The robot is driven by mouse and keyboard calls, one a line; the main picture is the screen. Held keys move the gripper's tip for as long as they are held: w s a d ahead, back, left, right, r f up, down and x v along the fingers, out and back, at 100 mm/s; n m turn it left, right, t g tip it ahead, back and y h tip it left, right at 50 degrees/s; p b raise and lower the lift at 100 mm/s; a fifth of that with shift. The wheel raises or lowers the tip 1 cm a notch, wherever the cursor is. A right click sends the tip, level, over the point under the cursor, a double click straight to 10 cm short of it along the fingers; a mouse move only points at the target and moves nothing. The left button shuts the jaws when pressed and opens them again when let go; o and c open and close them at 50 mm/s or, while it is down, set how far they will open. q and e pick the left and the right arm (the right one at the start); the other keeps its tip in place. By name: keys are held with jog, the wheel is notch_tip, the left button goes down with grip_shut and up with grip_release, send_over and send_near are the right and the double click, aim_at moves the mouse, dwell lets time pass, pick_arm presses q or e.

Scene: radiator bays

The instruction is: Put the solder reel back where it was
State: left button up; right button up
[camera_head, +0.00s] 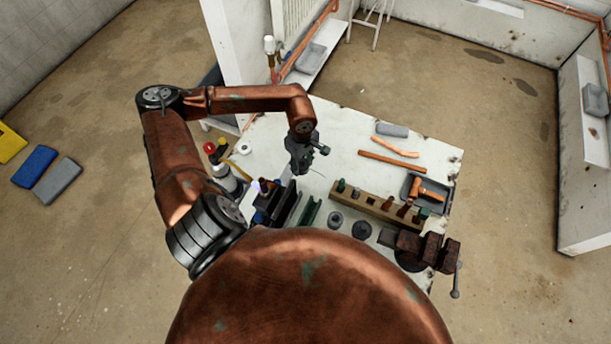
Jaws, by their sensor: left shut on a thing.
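My left gripper (302,163) hangs over the middle of the white workbench (275,136), pointing down. It is shut on a small dark thing that the fingers mostly hide. A thin wire tail sticks out to its right, so it looks like the solder reel. I cannot tell how far above the bench it is. Two round grey pieces, a smaller one (336,219) and a larger one (362,230), stand on the bench nearer to me. My right gripper is not in view.
A wooden rack (376,207) with several tools stands right of the gripper. A dark tray (411,188) and a rusty vise (427,249) are at the right. A white roll (244,147) lies at the left. A copper pipe (378,161) lies farther back, with bare bench around it.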

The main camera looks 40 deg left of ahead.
aim_at(303, 178)
pick_arm(q)
jog(key=shift+f, duration=3.3)
jog(key=shift+f, duration=0.2)
jog(key=o, duration=1.4)
jog(key=shift+r, duration=0.15)
notch_tip(303, 178, up, 12)
jog(key=shift+r, duration=0.1)
